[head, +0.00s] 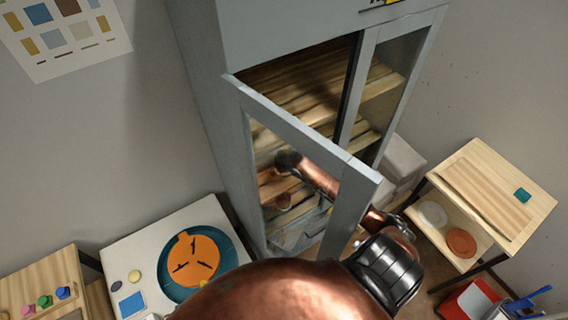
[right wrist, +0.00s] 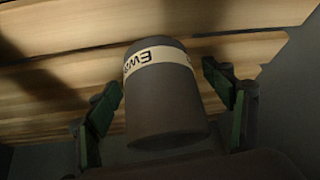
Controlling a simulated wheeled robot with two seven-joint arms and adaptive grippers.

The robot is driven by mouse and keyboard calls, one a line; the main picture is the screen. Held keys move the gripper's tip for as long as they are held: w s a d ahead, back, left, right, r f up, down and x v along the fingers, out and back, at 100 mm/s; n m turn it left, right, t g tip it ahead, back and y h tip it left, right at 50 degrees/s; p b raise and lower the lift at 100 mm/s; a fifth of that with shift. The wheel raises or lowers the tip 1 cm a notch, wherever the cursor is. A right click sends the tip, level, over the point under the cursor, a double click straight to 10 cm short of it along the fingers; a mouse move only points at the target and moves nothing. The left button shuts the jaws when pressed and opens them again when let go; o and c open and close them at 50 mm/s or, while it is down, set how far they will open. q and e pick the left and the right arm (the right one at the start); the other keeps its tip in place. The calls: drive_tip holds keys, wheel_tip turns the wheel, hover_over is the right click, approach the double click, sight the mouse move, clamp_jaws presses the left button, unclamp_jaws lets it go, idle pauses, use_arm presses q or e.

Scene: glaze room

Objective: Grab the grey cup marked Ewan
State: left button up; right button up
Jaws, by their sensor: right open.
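The grey cup (right wrist: 165,108) shows in the right wrist view, with a cream band near its upper end in the picture. The band's dark letters read upside down, and the part I can see fits "Ewan". My right gripper (right wrist: 164,88) is open, with one green-and-dark finger on each side of the cup. Gaps show between the fingers and the cup. In the head view my right arm reaches behind the glass of the open cabinet door (head: 350,165); I cannot make out the cup there. My left gripper is not in view.
The grey cabinet (head: 200,90) has slatted wooden shelves (head: 300,85). Its open door stands close to my arm. A white table (head: 125,240) with an orange-and-teal disc is at left. A wooden side table (head: 480,190) is at right, with a red container (head: 465,300) below it.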

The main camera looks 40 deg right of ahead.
drive_tip(key=shift+s, duration=0.1)
drive_tip(key=shift+c, duration=0.2)
drive_tip(key=c, duration=1)
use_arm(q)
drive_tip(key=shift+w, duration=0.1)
use_arm(e)
drive_tip(key=c, duration=0.4)
